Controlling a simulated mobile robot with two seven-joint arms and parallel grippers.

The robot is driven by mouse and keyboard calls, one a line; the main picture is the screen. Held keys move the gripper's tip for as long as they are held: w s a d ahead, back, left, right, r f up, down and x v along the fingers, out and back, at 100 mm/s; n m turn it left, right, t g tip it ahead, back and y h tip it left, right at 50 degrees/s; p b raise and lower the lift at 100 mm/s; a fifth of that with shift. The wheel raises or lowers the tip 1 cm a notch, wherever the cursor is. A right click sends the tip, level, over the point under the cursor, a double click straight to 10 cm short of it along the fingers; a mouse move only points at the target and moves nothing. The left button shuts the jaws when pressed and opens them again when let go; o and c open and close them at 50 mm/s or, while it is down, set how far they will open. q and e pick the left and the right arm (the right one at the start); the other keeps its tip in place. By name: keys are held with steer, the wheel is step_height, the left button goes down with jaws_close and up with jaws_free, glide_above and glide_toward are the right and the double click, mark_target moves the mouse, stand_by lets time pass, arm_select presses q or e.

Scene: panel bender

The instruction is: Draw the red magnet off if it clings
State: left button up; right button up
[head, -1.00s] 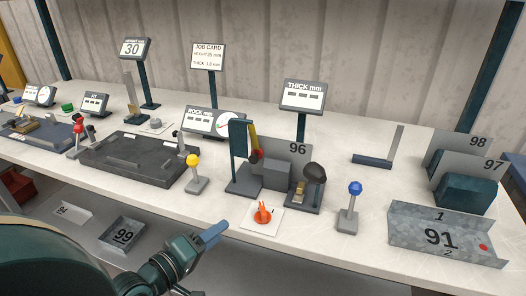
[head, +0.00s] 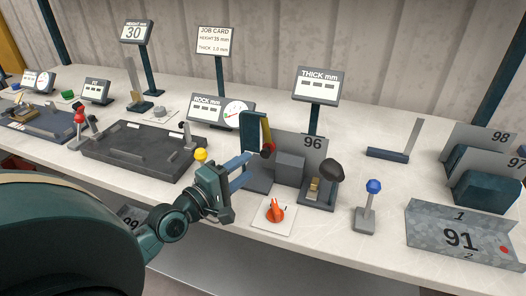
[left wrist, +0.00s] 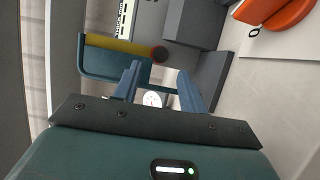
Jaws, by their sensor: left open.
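My left gripper (head: 249,167) is open and empty, in front of a bench fixture (head: 256,182) with an upright dark teal post. The fixture carries a yellow bar (head: 266,131) with a dark red round end (head: 268,149); in the left wrist view this red end (left wrist: 160,53) shows just beyond the open fingertips (left wrist: 158,72). An orange-red piece (head: 275,213) sits on a white card nearer the bench edge. I cannot tell which red part is the magnet. My right gripper is out of view.
A yellow-knobbed lever (head: 200,155) stands left of the fixture and a blue-knobbed lever (head: 374,187) right of it. Bent part 91 (head: 461,238) lies at the right. A dark machine bed (head: 138,157) fills the left. Bench between part 91 and the back wall is partly clear.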

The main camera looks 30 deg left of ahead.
mark_target(263, 154)
arm_select(q)
steer(key=w, duration=0.4)
steer(key=w+d, duration=0.1)
steer(key=w, duration=0.2)
steer(key=shift+p, duration=0.4)
jaws_close()
